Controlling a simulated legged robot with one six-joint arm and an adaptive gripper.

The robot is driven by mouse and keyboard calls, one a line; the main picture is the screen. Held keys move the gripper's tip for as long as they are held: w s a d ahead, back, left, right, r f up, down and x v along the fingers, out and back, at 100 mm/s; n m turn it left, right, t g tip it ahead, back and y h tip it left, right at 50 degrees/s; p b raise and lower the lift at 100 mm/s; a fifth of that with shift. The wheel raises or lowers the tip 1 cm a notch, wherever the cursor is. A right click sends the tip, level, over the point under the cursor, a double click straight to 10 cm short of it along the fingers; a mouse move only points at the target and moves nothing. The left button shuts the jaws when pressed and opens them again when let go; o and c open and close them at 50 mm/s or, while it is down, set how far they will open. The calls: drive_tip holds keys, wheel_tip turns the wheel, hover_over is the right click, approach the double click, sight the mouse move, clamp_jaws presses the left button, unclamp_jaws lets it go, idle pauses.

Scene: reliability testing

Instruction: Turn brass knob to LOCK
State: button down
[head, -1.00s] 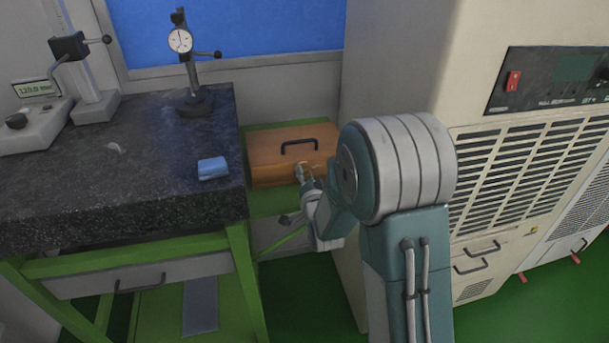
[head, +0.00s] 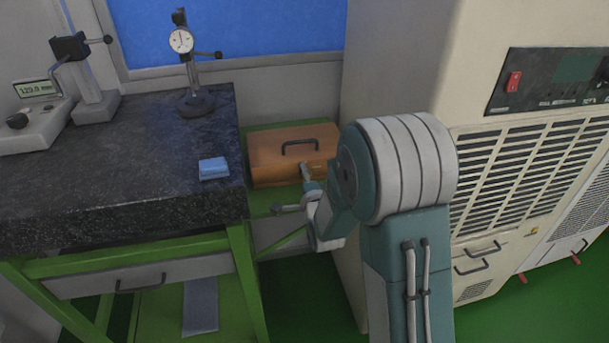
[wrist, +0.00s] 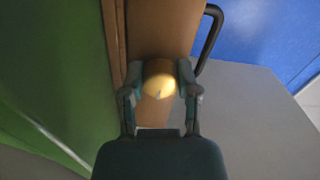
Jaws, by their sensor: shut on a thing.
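A wooden case (head: 270,160) with a dark handle (head: 300,146) sits on a green shelf between the granite table and the cream cabinet. In the wrist view the brass knob (wrist: 159,80) projects from the case face, with a small pale mark near its lower edge. My gripper (wrist: 160,74) has one finger on each side of the knob and is shut on it. In the head view my gripper (head: 306,177) is at the front of the case, and the knob is hidden there. No LOCK lettering is readable.
The granite table (head: 120,190) stands left, bearing a blue block (head: 213,168), a dial gauge stand (head: 193,100) and a digital height gauge (head: 40,115). The cream cabinet (head: 400,70) rises close on the right of my arm. Green floor shows below.

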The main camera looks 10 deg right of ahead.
drive_tip(key=shift+f, duration=0.1)
drive_tip(key=shift+c, duration=1.7)
unclamp_jaws()
drive_tip(key=s, duration=0.7)
drive_tip(key=shift+s, duration=0.15)
